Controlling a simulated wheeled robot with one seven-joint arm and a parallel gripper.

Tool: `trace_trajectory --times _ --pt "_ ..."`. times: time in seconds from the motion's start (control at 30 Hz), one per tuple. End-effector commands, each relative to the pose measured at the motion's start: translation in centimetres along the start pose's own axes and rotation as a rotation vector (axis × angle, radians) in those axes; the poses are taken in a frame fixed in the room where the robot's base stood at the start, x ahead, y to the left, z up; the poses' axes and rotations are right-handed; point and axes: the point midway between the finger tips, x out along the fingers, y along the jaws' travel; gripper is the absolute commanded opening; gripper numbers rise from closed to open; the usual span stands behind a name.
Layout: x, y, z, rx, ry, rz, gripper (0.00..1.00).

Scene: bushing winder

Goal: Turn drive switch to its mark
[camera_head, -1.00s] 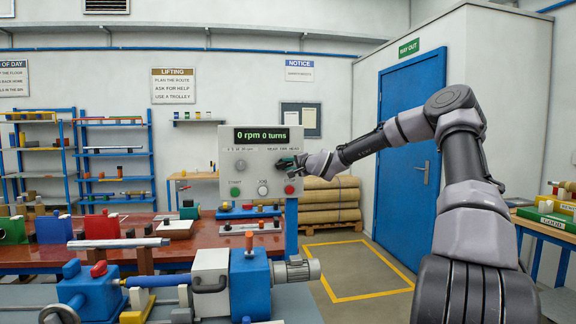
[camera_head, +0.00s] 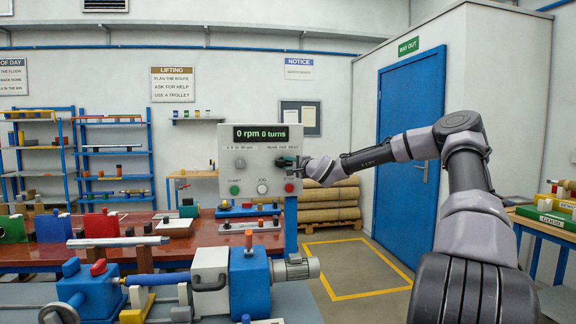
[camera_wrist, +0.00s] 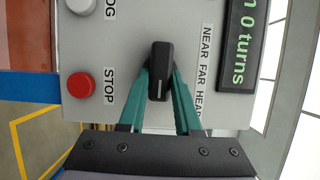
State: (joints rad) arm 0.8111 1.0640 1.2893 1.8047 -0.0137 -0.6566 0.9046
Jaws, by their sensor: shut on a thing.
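The drive switch (camera_wrist: 160,70) is a black knob on the grey control panel (camera_head: 208,153). In the wrist view it sits between the two green fingers of my gripper (camera_wrist: 161,85), which are shut on its sides. A label reading NEAR FAR HEAD (camera_wrist: 205,72) is beside it. A white pointer line shows on the knob and runs toward my palm in the wrist view. In the head view my gripper (camera_head: 292,162) is at the panel's right side and covers most of the switch.
The panel carries a display (camera_head: 262,135) reading 0 rpm 0 turns, a grey dial (camera_head: 240,163), a green START button (camera_head: 234,190), a white JOG button (camera_head: 262,189) and a red STOP button (camera_wrist: 81,85) close to my fingers. A blue post (camera_head: 291,228) supports it.

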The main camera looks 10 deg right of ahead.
Motion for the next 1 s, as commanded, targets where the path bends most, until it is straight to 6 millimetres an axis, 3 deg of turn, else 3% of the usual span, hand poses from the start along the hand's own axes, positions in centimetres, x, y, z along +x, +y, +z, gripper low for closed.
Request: trace_trajectory --times 0.03,0.07,0.1,0.13,0.43,0.57,1.0 --pt "0.0 0.0 0.1 0.002 -0.001 0.001 0.00" --pt "0.0 0.0 0.1 0.002 -0.001 0.001 0.40" --pt "0.0 0.0 0.1 0.002 -0.001 0.001 0.55" --pt "0.0 0.0 0.1 0.002 -0.001 0.001 0.62" --pt "-0.1 0.0 0.0 0.000 -0.001 0.001 0.62" --pt "-1.0 0.0 -0.1 0.000 0.001 0.001 0.62" --pt "-9.1 0.1 -0.1 0.000 0.000 0.002 0.62"
